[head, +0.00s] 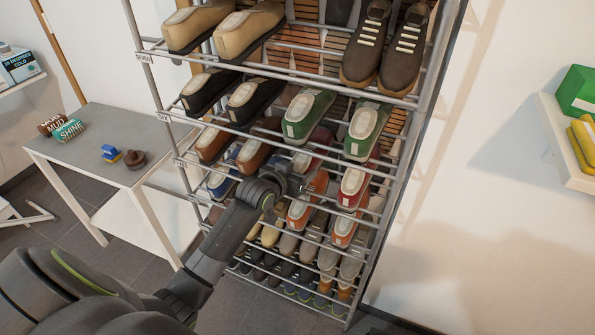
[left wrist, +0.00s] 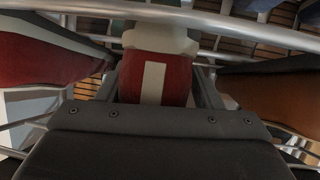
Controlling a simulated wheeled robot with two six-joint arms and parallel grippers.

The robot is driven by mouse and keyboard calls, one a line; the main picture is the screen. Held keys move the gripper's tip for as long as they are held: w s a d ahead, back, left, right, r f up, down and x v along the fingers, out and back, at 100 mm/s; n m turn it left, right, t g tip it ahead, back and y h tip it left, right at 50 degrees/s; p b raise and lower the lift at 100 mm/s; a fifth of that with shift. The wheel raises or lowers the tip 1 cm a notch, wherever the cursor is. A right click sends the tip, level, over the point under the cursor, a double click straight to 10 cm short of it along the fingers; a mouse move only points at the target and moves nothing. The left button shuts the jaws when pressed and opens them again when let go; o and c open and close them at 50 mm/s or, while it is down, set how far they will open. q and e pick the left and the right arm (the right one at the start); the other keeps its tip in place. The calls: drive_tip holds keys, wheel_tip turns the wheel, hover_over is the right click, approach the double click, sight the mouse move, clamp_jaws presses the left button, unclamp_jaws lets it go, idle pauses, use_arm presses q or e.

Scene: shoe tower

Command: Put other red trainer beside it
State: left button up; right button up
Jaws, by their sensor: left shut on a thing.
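The gripper is shut on the other red trainer, whose red heel with a white stripe (left wrist: 155,82) shows between the fingers in the left wrist view. In the head view this trainer is partly hidden by my gripper. I cannot tell whether it bears on the shelf bars. My right gripper is not in view.
The metal rack (head: 425,105) holds several pairs close by: green-and-white shoes (head: 362,130) above, orange ones (head: 346,229) below, a brown shoe (head: 253,156) at the left. A grey table (head: 105,172) stands left. A wall shelf (head: 560,140) is at the right.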

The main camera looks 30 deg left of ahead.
use_arm(q)
drive_tip(key=shift+r, duration=0.1)
drive_tip(key=o, duration=1.5)
drive_tip(key=shift+o, duration=0.2)
drive_tip(key=shift+s+d+p, duration=0.1)
drive_tip(key=shift+s+p, duration=0.9)
drive_tip(key=shift+s, duration=0.55)
drive_tip(key=s+f+p, duration=0.1)
drive_tip(key=s+p, duration=0.2)
drive_tip(key=s, duration=0.8)
drive_tip(key=shift+d+f+p, duration=0.15)
drive_tip(key=shift+d+p, duration=0.2)
